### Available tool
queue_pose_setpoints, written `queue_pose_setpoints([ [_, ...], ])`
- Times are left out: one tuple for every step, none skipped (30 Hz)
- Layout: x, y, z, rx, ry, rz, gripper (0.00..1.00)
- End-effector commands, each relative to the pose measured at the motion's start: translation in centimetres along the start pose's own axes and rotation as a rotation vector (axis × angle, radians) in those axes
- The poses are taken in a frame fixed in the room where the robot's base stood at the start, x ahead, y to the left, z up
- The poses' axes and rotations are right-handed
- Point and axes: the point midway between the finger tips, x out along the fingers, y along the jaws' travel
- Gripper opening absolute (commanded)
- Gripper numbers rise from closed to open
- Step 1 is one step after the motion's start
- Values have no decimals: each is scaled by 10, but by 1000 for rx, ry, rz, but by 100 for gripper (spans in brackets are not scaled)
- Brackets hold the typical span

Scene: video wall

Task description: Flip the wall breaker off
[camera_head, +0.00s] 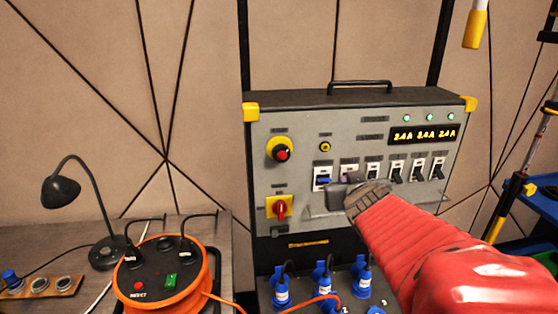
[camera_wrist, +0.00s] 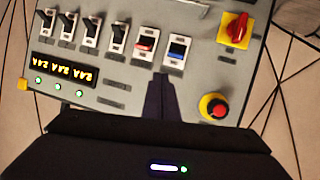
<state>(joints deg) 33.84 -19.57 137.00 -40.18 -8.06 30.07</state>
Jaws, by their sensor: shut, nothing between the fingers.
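A grey power panel (camera_head: 300,140) holds a row of switches on white plates. The leftmost breaker has a blue lever (camera_head: 323,180), also in the wrist view (camera_wrist: 178,50). Beside it is a breaker with a red lever (camera_wrist: 146,43); in the head view my gripper partly covers this area. Several black-lever breakers (camera_head: 395,174) continue to the right. The labels are too small to read. My gripper (camera_head: 338,194) is shut and empty in front of the panel, just below the blue and red breakers. Its tip (camera_wrist: 160,78) shows in the wrist view; contact cannot be told.
A red emergency button (camera_head: 281,154) and a red rotary switch (camera_head: 280,208) sit left of the breakers. A display (camera_head: 424,135) is lit below three green lamps. Blue plugs (camera_head: 322,285) stand below. An orange cable reel (camera_head: 160,280) and black lamp (camera_head: 62,190) are left.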

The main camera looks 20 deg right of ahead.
Motion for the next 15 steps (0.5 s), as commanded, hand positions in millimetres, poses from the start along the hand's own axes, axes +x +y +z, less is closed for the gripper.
queue_pose_setpoints([
  [8, 12, -2, 8, 23, 3, 0],
  [11, 18, -3, 10, 39, 0, 0],
  [16, 24, -6, 14, 63, -7, 0],
  [19, 29, -7, 16, 78, -13, 0],
  [22, 34, -8, 20, 94, -20, 0],
  [26, 40, -10, 24, 113, -32, 0],
  [28, 44, -10, 27, 127, -42, 0],
  [30, 48, -10, 32, 140, -52, 0],
  [33, 54, -10, 38, 156, -68, 0],
  [35, 57, -9, 42, 167, -81, 0],
  [36, 60, -9, 47, 178, -94, 0],
  [38, 64, -7, 54, 189, -110, 0],
  [38, 67, -7, 59, 198, -123, 0],
  [39, 69, -6, 63, 205, -135, 0],
  [39, 71, -5, 69, 213, -149, 0],
])
